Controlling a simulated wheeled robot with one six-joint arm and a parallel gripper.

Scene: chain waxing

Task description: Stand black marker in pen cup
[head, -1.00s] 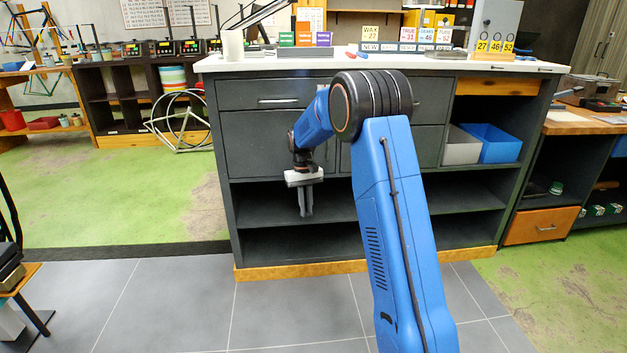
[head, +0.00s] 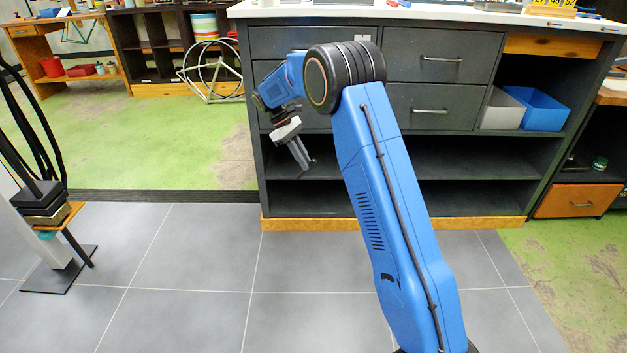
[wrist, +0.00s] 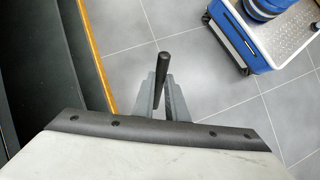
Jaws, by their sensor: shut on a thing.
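My gripper (head: 301,157) hangs in front of the dark cabinet's left side, pointing down and tilted. In the wrist view its two grey fingers (wrist: 163,98) are shut on the black marker (wrist: 162,66), whose dark barrel sticks out past the fingertips. In the head view the marker is too small to make out clearly. No pen cup shows in either view now; most of the counter top lies above the head view.
The dark cabinet (head: 422,98) with drawers and open shelves stands close to my arm, under a white counter top (head: 420,14). Its wooden plinth (head: 390,223) meets the grey tile floor. A stand (head: 55,255) is at left. Tiles at front left are clear.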

